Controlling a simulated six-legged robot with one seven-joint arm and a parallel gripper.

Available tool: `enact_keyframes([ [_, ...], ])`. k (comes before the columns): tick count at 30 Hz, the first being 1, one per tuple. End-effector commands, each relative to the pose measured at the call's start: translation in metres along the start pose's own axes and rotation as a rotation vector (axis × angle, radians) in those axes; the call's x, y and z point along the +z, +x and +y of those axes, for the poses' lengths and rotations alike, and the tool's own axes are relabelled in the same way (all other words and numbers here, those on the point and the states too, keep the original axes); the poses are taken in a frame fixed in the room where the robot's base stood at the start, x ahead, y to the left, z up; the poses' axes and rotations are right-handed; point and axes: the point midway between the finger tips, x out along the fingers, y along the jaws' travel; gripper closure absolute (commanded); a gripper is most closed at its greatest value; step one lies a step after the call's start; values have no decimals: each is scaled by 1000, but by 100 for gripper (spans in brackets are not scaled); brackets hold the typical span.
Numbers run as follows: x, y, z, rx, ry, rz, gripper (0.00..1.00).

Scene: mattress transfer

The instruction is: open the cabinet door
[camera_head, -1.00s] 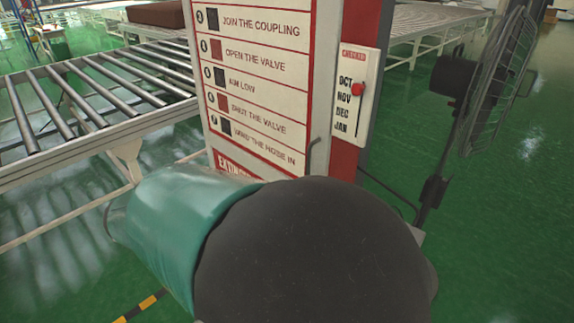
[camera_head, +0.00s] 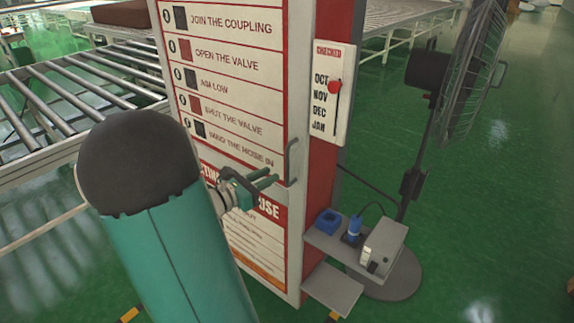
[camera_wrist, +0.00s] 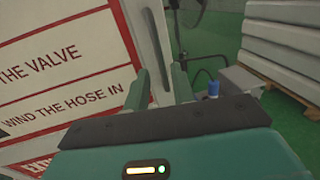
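The cabinet is a tall red and white box, and its door (camera_head: 235,75) carries printed hose instructions. The door looks shut. A grey bar handle (camera_head: 291,162) stands upright on the door's right edge. My gripper (camera_head: 272,180) is just left of the handle's lower part, with its fingers pointing toward it. In the wrist view my gripper (camera_wrist: 160,85) has its two green fingers apart, with the cabinet edge (camera_wrist: 158,40) showing beyond the gap.
A checked-months plate (camera_head: 328,92) is on the cabinet's right side. A small shelf with a blue plug and grey box (camera_head: 383,248) stands at lower right. A fan (camera_head: 470,75) stands behind. A roller conveyor (camera_head: 70,95) runs at left. Green floor is open in front.

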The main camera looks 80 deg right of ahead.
Motion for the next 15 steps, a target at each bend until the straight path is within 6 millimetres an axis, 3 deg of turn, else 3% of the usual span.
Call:
enact_keyframes([
  [9,0,62,2,-4,1,1,75],
  [15,0,79,3,-1,2,1,75],
])
